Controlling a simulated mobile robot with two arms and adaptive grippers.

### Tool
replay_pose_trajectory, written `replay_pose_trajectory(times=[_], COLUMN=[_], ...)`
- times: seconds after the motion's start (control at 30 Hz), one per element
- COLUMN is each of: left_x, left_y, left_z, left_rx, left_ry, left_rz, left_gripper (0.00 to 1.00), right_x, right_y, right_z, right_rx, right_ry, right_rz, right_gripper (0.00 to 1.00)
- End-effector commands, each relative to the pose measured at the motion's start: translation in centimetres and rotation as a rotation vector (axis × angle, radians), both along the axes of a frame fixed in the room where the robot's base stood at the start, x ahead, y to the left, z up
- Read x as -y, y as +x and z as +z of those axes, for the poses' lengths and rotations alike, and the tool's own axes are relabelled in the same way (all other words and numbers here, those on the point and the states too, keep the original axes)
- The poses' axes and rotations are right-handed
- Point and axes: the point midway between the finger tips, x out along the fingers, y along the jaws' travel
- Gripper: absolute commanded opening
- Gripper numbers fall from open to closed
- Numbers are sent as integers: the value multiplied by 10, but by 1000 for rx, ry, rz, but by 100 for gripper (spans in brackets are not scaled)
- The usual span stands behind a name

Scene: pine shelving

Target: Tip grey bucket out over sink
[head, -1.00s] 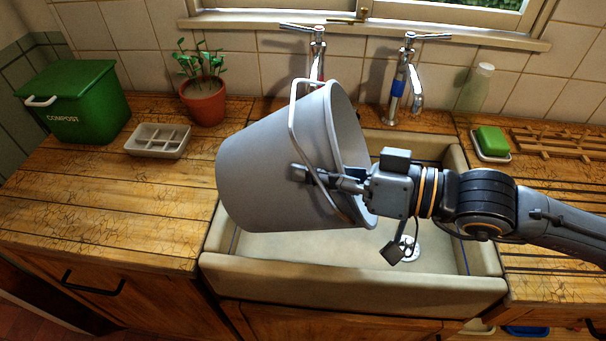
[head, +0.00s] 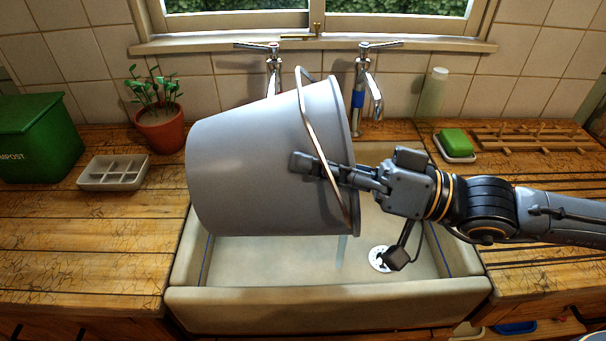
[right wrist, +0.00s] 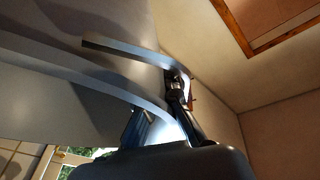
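The grey bucket (head: 255,165) lies tipped on its side above the sink (head: 330,308), its mouth toward the right. Its wire handle (head: 322,140) hangs across the outside near the rim. My right gripper (head: 322,167) is shut on the bucket's wall at the rim; one finger shows outside, and the other is hidden in the head view. In the right wrist view the bucket's grey wall (right wrist: 60,105) and curved rim pass by the fingers. A faint pale streak shows below the rim, perhaps water. The bucket's inside is hidden. My left gripper is out of view.
Two taps (head: 273,70) (head: 366,80) stand behind the sink, close to the bucket. A potted plant (head: 160,128), a sectioned tray (head: 113,173) and a green compost bin (head: 38,138) stand at left. Green soap (head: 455,141) and a wooden rack (head: 530,138) are at right.

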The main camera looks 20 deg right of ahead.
Motion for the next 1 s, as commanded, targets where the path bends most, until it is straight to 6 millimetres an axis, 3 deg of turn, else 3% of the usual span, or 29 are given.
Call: replay_pose_trajectory(times=[0.6, 1.0], left_x=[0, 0], left_y=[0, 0], left_z=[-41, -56], left_rx=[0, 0], left_ry=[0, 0], left_rz=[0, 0], left_gripper=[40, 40], right_x=[25, 34], right_y=[-4, -7], right_z=[6, 11], right_rx=[27, 36], right_ry=[128, 181], right_rz=[1, 2], right_gripper=[0, 0])
